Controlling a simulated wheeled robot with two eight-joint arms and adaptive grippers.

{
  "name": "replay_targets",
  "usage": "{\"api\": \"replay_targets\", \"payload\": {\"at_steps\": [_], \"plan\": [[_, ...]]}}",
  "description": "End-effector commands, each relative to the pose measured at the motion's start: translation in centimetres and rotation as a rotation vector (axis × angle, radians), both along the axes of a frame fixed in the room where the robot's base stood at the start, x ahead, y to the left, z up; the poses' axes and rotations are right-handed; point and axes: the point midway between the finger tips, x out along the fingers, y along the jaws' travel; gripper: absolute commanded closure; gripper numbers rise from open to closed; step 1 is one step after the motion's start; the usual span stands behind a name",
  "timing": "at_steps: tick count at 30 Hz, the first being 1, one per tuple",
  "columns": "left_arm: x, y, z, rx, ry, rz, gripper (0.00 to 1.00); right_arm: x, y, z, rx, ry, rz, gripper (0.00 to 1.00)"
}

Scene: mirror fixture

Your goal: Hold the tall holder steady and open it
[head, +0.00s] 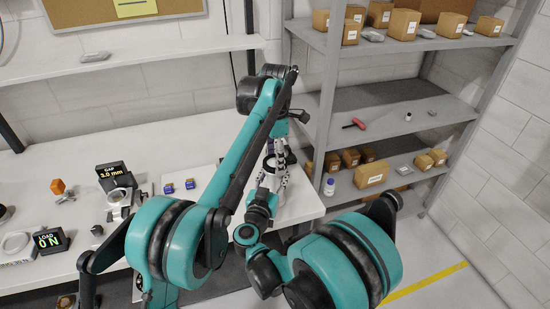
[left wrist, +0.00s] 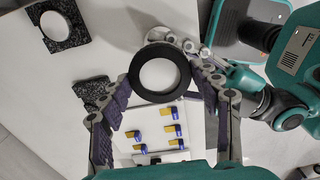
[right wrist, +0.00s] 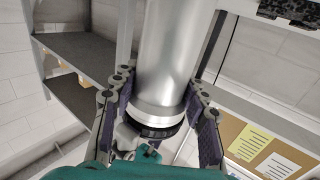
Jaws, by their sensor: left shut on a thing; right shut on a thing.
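The tall holder is a silver cylinder (right wrist: 167,50) with a pale band and a black ring (right wrist: 155,130) at one end in the right wrist view. The left wrist view looks onto the black ring (left wrist: 160,94) and its round opening. My left gripper (left wrist: 164,75) is shut around the ring end, one finger on each side. My right gripper (right wrist: 160,92) is shut on the silver body near the pale band. In the head view the holder stands at the table's right end, mostly hidden by both grippers and arms. I cannot tell whether the ring has loosened.
On the white table (head: 150,150) stand a "GAP 3.0 mm" display (head: 112,174), a "LOAD 0 N" display (head: 50,240), an orange block (head: 58,186) and small blue-and-yellow pieces (head: 179,186). A grey shelf unit (head: 390,120) with boxes stands at the right.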

Motion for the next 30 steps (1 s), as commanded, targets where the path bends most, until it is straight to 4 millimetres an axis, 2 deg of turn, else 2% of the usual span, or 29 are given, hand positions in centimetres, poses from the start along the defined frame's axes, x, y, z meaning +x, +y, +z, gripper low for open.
{"api": "replay_targets", "payload": {"at_steps": [10,30], "plan": [[0.0,0.0,0.2,0.000,0.000,-0.001,0.72,0.0,0.0,0.0,0.000,0.000,0.000,1.00],[0.0,0.0,2.2,0.000,0.000,-0.002,0.72,0.0,0.0,0.0,0.000,0.000,0.000,1.00]]}}
